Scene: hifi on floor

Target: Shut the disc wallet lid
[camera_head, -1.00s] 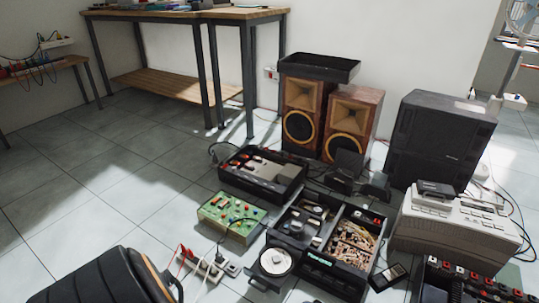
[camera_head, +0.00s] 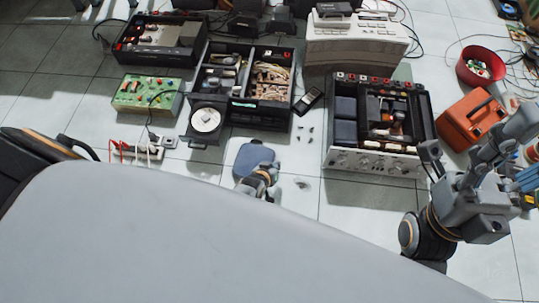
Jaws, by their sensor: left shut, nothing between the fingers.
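A blue-grey flat thing with rounded corners, which looks like the disc wallet (camera_head: 254,157), lies on the floor near the front middle of the head view. My left gripper (camera_head: 258,182) is small in the picture, at the near side of the wallet, with an orange ring. It is shut with nothing held. I cannot tell whether it touches the wallet. A large grey part of my own body hides what lies behind it. The wallet's lid cannot be made out clearly. My right arm's jointed end (camera_head: 478,190) shows at the right; its jaw state is unclear.
A black disc player tray with a disc (camera_head: 206,120) and an open black hifi unit (camera_head: 245,85) stand behind the wallet. An opened amplifier (camera_head: 378,125) is to its right. Small loose parts (camera_head: 303,132) lie between. An orange toolbox (camera_head: 470,120) is near my right arm.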

